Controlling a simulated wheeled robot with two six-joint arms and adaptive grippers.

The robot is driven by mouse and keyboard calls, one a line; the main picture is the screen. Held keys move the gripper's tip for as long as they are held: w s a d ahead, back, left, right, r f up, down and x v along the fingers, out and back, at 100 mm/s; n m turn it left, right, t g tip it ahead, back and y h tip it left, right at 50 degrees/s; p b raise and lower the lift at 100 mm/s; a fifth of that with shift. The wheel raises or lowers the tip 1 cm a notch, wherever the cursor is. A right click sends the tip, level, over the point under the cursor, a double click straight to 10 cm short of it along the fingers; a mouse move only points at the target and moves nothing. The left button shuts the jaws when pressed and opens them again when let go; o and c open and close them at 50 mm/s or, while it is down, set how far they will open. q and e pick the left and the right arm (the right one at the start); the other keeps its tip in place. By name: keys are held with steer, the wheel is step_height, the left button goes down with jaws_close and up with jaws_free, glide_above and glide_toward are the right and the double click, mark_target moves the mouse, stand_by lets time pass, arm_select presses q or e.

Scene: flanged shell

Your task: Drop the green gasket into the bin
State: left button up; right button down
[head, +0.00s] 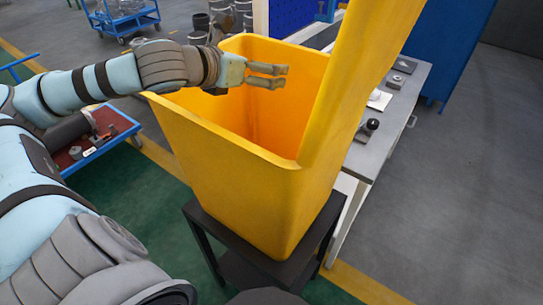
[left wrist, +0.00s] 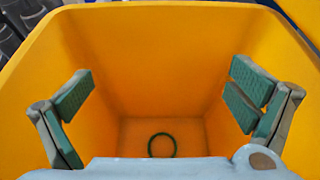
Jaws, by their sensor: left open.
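The yellow bin (head: 215,150) stands on a dark stand with its mouth open upward and a tall yellow panel at its right. In the left wrist view the bin (left wrist: 180,40) fills the picture. The green gasket (left wrist: 162,145), a thin dark green ring, lies inside on the bin's floor. In the head view the gasket is hidden by the bin's wall. My left gripper (head: 283,76) is over the bin's mouth with its fingers spread and nothing between them. It also shows in the left wrist view (left wrist: 157,98), well above the gasket. My right gripper is not seen.
The dark stand (head: 255,262) carries the bin. A grey workbench (head: 385,130) with small parts is to the right. A blue cart (head: 110,135) with parts is at the left, and another blue cart (head: 125,18) is farther back. Floor is clear at the right.

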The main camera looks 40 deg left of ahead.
arm_select(q)
step_height(320, 180, up, 10)
steer(key=shift+s+d, duration=0.15)
steer(key=shift+s, duration=0.05)
steer(key=shift+w+a, duration=0.1)
steer(key=shift+a, duration=0.1)
